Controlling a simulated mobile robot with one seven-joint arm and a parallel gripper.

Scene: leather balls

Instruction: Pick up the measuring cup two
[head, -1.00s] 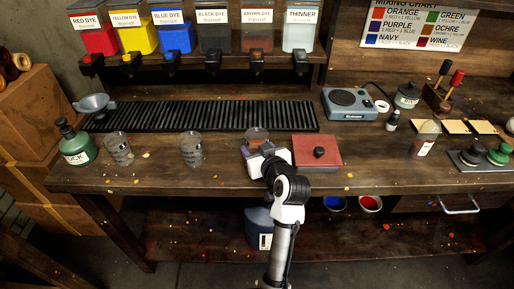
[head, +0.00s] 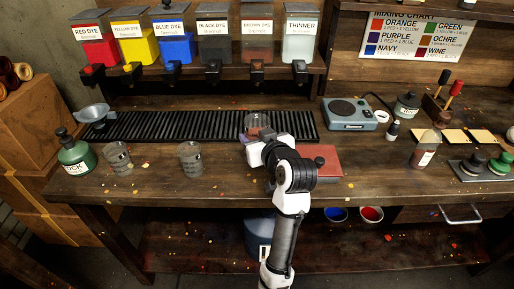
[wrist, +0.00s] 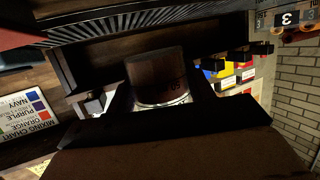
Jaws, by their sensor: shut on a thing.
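A clear measuring cup (head: 257,120) with a reddish-brown tint stands out in front of the black slatted rack. My gripper (head: 258,136) is shut on it, and the cup appears raised above the bench. The cup also shows in the wrist view (wrist: 157,76), between my two fingers, with its lower part hidden by the gripper body. Two other clear measuring cups, a left one (head: 118,158) and a middle one (head: 191,159), stand on the bench to the left.
Dye dispensers (head: 212,45) hang above the slatted rack (head: 190,125). A red book-like block (head: 322,160) lies right of my gripper. A grey scale (head: 350,114) and bottles (head: 424,150) stand further right. A green bottle (head: 75,152) is at the left end.

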